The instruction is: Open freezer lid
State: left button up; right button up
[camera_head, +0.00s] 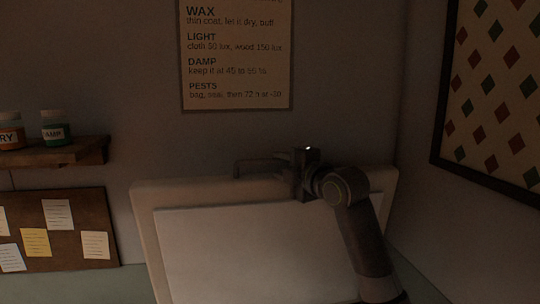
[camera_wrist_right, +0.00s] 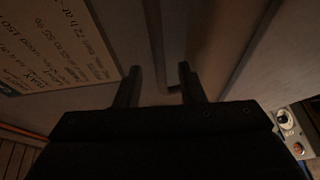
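The freezer lid (camera_head: 170,192) stands raised and steeply tilted in front of the back wall, its pale inner panel (camera_head: 235,245) facing me in the head view. A thin bar handle (camera_head: 255,161) sticks up behind its top edge. My right gripper (camera_head: 299,175) is at this top edge, at the right end of the handle. In the right wrist view, the two fingers of the gripper (camera_wrist_right: 159,80) are apart, with part of the handle (camera_wrist_right: 172,45) close to the right finger. Whether they touch is unclear. My left gripper is not in view.
A printed notice (camera_head: 236,60) hangs on the wall above the lid. A wooden shelf (camera_head: 60,152) with jars and a pinboard (camera_head: 75,215) are at the left. A framed diamond-pattern piece (camera_head: 500,90) hangs on the right wall. A small control panel (camera_wrist_right: 290,130) shows in the wrist view.

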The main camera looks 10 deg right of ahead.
aim_at(272, 162)
jog(key=shift+p+x, duration=0.9)
jog(key=shift+x, duration=1.95)
grip_shut()
